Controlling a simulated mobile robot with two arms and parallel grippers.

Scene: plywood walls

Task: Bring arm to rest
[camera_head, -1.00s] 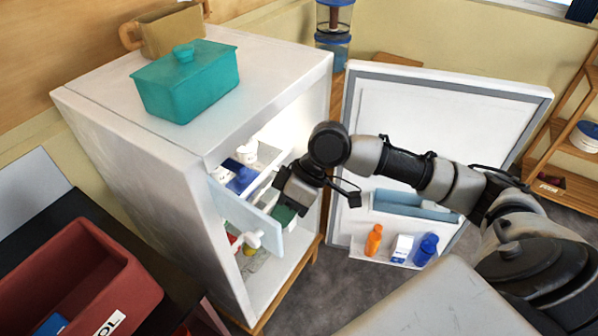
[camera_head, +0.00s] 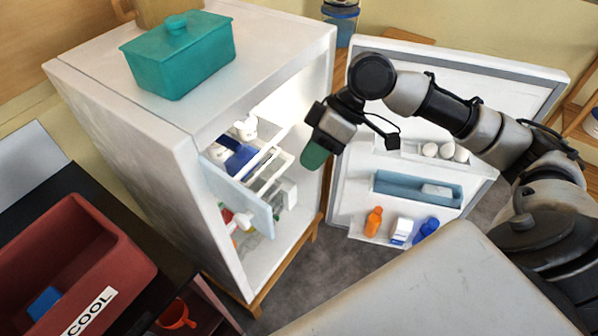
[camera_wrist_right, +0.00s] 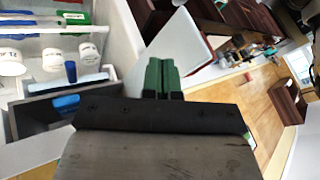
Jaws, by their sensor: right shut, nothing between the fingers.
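My right gripper (camera_head: 314,157) hangs in front of the open fridge, near the gap between its body and its open door, with its green fingers pointing down. In the right wrist view the two green fingers (camera_wrist_right: 161,76) are together with nothing between them. The right arm comes in from the right, bent at a raised joint. My left gripper is in neither view.
The white fridge (camera_head: 130,130) stands open, with a drawer (camera_head: 238,195) pulled out. Its door (camera_head: 480,95) reaches to the right. A teal lidded box (camera_head: 180,62) sits on top. A red bin labelled COOL (camera_head: 95,235) is at lower left.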

